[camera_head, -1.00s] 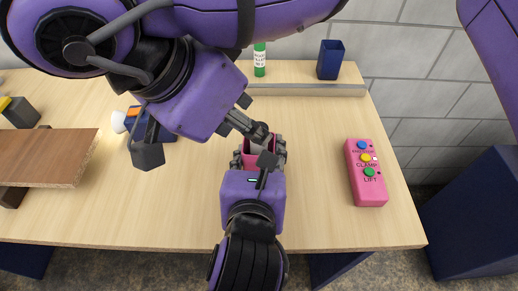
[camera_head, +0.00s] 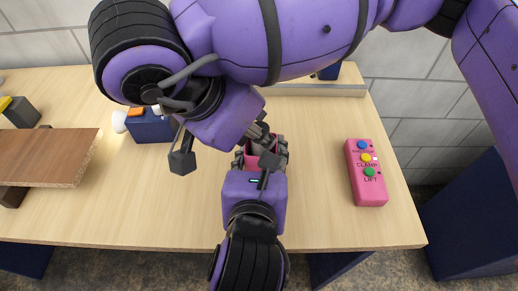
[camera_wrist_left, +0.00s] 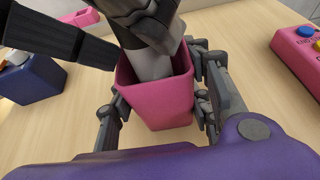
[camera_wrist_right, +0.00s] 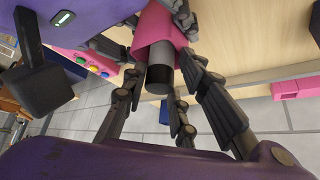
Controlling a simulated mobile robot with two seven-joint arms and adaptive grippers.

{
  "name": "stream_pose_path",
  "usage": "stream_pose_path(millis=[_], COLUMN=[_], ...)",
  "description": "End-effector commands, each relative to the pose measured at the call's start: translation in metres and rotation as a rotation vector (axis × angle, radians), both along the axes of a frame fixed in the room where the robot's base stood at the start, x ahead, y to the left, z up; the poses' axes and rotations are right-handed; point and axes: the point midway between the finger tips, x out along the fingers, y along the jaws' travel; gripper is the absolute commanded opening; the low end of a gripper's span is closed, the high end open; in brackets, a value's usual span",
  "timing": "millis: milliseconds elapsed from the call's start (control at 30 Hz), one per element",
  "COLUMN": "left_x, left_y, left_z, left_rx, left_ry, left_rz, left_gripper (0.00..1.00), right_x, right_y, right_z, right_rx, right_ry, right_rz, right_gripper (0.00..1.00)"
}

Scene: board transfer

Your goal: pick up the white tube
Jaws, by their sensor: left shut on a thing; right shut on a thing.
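The pink cup (camera_head: 262,152) stands near the middle front of the table. My left gripper (camera_head: 266,158), coming from the bottom of the head view, is shut on it, with fingers on both sides in the left wrist view (camera_wrist_left: 165,108). The white tube (camera_wrist_left: 152,68) sits partly inside the cup, looking pale grey. My right gripper (camera_head: 263,130) reaches down over the cup mouth and is shut on the tube. The right wrist view shows the tube (camera_wrist_right: 160,72) with a dark end between its fingers. The tube's lower end is hidden in the cup.
A pink control box (camera_head: 367,188) with blue, yellow and green buttons stands at the right. A brown board (camera_head: 45,158) lies raised at the left. A blue box (camera_head: 152,129) with orange and white items stands behind. The back ledge (camera_head: 315,90) is partly covered by my right arm.

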Motion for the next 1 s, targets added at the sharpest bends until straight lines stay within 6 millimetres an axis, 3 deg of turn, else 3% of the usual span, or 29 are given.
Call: stream_pose_path(millis=[100, 533, 1000], left_x=[0.001, 0.002, 0.001], left_y=[0.005, 0.008, 0.004], left_z=[0.0, 0.001, 0.0], left_rx=[0.005, 0.006, 0.004], left_ry=[-0.002, -0.004, -0.002], left_rz=[0.013, 0.019, 0.01], left_gripper=[0.25, 0.26, 0.25], right_x=[-0.003, -0.003, -0.001], right_y=[-0.005, -0.007, -0.004], right_z=[-0.004, 0.001, 0.087], right_rx=[-0.018, -0.025, -0.014], right_ry=[0.016, 0.016, 0.007], right_rz=[-0.001, -0.001, -0.002], right_gripper=[0.0, 0.0, 0.0])
